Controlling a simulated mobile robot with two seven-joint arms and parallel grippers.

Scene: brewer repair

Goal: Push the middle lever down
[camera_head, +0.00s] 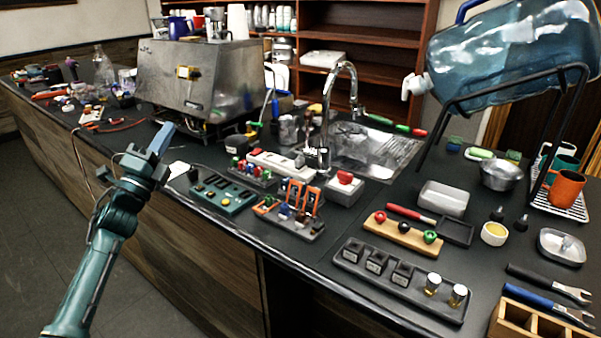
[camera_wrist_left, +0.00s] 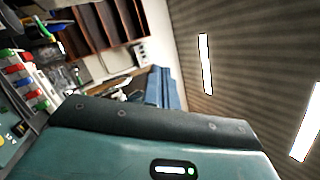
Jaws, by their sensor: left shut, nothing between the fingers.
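My left gripper (camera_head: 163,137) is raised in front of the counter's near edge, its blue fingers together and empty, pointing up. The shut fingers also show in the left wrist view (camera_wrist_left: 161,88), pointing at the far wall and ceiling. Right of it on the counter is a dark green panel (camera_head: 222,193) with small dark and yellow controls. Behind that stands a block with small red, green and blue pieces (camera_head: 247,171). A tray with upright orange parts (camera_head: 300,198) lies further right. I cannot tell which part is the middle lever. The gripper touches none of these. My right gripper is not visible.
The steel brewer (camera_head: 198,80) stands behind the gripper. A sink with a tall faucet (camera_head: 330,105) is at the centre back. A large water bottle (camera_head: 510,50) lies on a black stand at the right. Tools and trays crowd the right counter; the floor at left is clear.

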